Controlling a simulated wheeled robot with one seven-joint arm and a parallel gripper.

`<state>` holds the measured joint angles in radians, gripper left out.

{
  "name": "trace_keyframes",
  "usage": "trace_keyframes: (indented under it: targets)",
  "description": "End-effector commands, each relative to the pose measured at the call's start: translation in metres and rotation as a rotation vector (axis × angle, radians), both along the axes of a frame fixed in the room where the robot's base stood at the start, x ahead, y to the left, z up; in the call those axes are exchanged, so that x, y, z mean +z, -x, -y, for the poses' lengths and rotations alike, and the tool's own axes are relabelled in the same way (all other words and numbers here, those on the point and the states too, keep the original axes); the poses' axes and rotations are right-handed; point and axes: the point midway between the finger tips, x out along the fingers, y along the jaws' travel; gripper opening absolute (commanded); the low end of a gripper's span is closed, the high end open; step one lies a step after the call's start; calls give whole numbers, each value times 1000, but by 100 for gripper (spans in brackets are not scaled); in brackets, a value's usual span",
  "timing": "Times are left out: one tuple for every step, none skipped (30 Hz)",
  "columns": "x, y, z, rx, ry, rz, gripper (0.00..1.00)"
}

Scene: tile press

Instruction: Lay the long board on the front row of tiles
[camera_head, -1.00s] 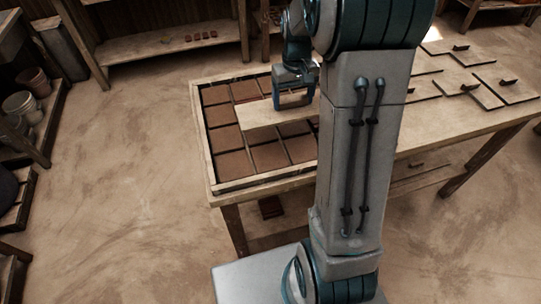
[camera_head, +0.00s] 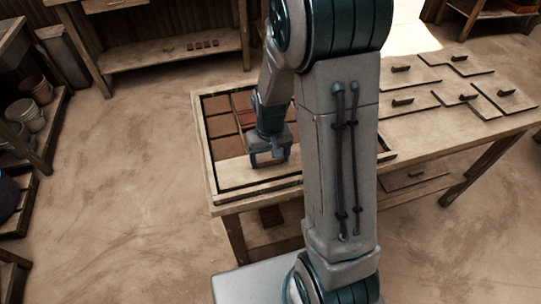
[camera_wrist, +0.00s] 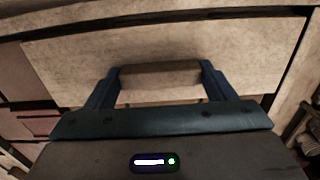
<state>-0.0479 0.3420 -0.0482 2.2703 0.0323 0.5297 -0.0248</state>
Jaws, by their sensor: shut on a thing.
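The long pale board (camera_head: 236,172) lies over the front row of the framed tile tray (camera_head: 207,172), along its front edge. In the wrist view, the board (camera_wrist: 160,45) runs nearly the full picture width. My gripper (camera_head: 269,162) is shut on the board's wooden handle (camera_wrist: 160,75), with one blue finger at each end of it. Brown tiles (camera_head: 221,125) show uncovered in the rows behind the board. The tiles under the board are hidden. I cannot tell whether the board touches them. My arm hides the tray's right part in the head view.
Several flat boards with dark handles (camera_head: 401,69) lie on the right part of the table (camera_head: 400,128). Another handled board (camera_head: 412,178) rests on the lower shelf. A shelf with small tiles (camera_head: 203,44) stands behind.

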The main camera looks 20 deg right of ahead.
Motion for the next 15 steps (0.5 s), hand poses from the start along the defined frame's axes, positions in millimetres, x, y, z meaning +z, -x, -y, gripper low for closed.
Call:
trace_keyframes:
  targets:
    - [-1,0,0,0,0,0,46]
    - [-1,0,0,0,0,1,46]
    - [-1,0,0,0,0,1,46]
    - [-1,0,0,0,0,1,46]
    - [-1,0,0,0,0,1,46]
    - [-1,0,0,0,0,1,46]
    - [-1,0,0,0,0,1,46]
    - [-1,0,0,0,0,1,46]
    - [-3,0,0,0,0,1,46]
    - [-4,0,0,0,0,1,46]
    - [-5,0,0,0,0,1,46]
    - [-5,0,0,0,0,1,82]
    - [-4,0,0,0,0,0,91]
    - [-4,0,0,0,0,0,99]
    - [-4,0,0,0,0,0,99]
